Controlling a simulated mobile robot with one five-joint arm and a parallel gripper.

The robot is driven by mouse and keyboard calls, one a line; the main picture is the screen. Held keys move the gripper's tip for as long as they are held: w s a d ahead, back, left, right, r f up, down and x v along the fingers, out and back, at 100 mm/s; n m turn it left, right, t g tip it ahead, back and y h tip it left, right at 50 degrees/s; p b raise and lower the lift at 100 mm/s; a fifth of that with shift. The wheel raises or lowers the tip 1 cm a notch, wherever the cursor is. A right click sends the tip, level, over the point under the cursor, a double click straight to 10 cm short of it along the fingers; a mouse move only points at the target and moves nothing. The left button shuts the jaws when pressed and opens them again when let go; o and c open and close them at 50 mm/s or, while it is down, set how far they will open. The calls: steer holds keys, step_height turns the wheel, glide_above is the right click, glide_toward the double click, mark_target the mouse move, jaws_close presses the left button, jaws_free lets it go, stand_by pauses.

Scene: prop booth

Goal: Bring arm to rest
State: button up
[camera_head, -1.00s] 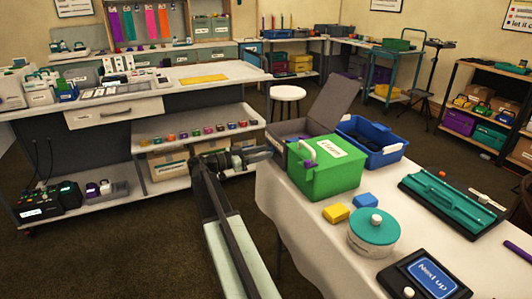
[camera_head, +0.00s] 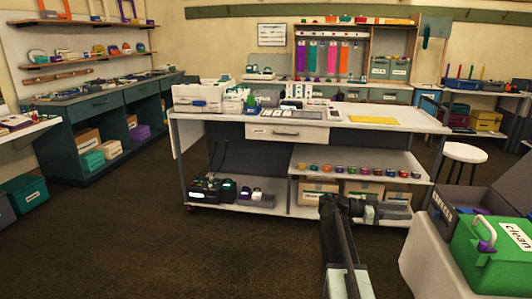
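My arm reaches forward from the bottom of the head view, right of the middle. My gripper (camera_head: 345,205) is at its far end, dark and seen from behind, in front of the lower shelf of the white workbench. Its fingers are too dark and small to tell whether they are open or shut. I see nothing clearly held in it. The green box labelled "clean" (camera_head: 490,262) stands on the white-covered table (camera_head: 432,262) to the right, apart from my gripper.
The white workbench (camera_head: 395,122) stands ahead, with boxes on its lower shelf. A white stool (camera_head: 463,153) is between it and the right table. A dark green cabinet (camera_head: 95,128) lines the left wall. The brown floor (camera_head: 150,240) is open at the left and middle.

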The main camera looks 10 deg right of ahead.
steer(key=s+a+f+n+t+y, duration=0.2)
steer(key=a+f+n+y, duration=0.5)
steer(key=a, duration=0.7)
steer(key=s+a+f+n+t+y, duration=0.2)
steer(key=a+f+n+y, duration=0.2)
steer(key=a+f+n, duration=0.7)
steer(key=s+a+f+n+t+y, duration=0.25)
steer(key=a+f+y, duration=0.35)
steer(key=a, duration=1.1)
step_height(320, 180, up, 30)
steer(key=n+p, duration=0.1)
steer(key=p, duration=2.9)
steer(key=shift+w+a+r+n, duration=0.2)
steer(key=shift+w+a+n, duration=0.05)
steer(key=shift+w+n, duration=0.1)
